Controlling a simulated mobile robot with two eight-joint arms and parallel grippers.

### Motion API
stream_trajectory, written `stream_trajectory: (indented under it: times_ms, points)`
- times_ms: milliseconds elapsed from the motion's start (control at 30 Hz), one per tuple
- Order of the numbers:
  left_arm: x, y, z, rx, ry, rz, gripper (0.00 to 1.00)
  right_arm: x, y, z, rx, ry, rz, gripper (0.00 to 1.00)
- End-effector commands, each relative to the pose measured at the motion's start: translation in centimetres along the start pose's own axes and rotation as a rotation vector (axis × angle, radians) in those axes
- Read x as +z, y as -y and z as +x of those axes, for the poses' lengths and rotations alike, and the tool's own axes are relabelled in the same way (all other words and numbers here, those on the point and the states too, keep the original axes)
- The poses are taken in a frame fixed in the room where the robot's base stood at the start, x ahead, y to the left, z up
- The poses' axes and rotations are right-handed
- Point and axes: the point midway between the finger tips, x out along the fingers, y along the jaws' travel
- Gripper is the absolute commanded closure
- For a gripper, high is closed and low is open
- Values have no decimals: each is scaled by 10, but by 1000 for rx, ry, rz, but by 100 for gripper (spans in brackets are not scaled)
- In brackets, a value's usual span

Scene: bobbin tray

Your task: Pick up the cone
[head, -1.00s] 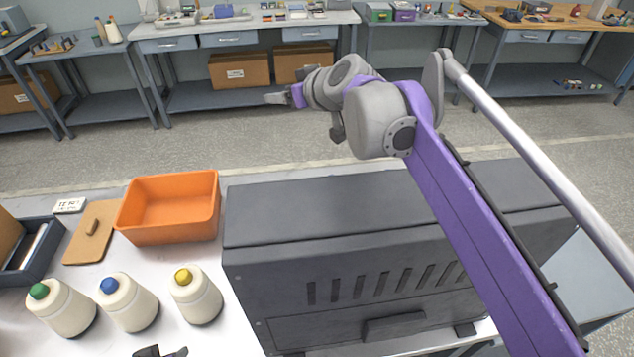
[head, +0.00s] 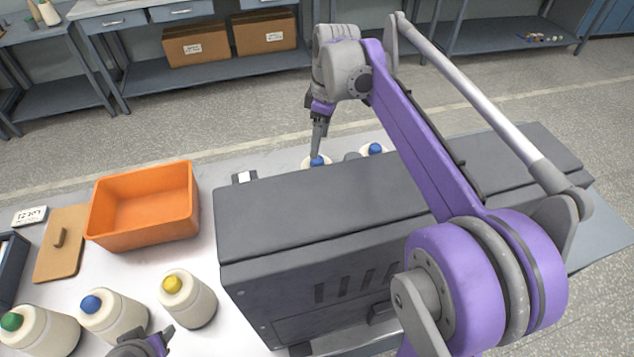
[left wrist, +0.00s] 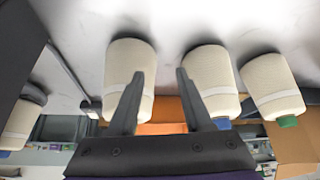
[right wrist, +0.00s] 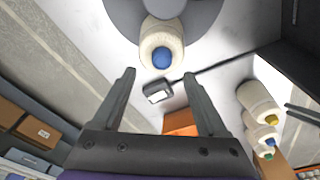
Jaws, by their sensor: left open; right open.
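Two blue-tipped cones, a left one (head: 317,161) and a right one (head: 374,150), show partly behind the box. My right gripper (head: 317,152) is open, pointing down over the left one.
The large grey slotted box (head: 300,215) fills the table's middle and hides much behind it. An orange bin (head: 145,225), a tan board (head: 60,260) and a white label card (head: 30,216) are at the left. A small dark item with a white label (right wrist: 157,92) is near the rear cone.

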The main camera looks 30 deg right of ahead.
Motion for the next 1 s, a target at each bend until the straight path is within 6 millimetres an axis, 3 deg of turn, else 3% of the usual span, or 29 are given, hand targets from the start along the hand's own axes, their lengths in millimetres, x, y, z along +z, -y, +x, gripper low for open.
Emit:
stream_trajectory:
  times_ms: [333,633,1000]
  points:
    - [-1,0,-1,0,-1,0,50,3,3,46,0,-1,0,24]
    - [-1,0,-1,0,-1,0,50,3,3,49,1,-2,0,26]
    - [-1,0,-1,0,-1,0,50,3,3,49,1,-2,0,92]
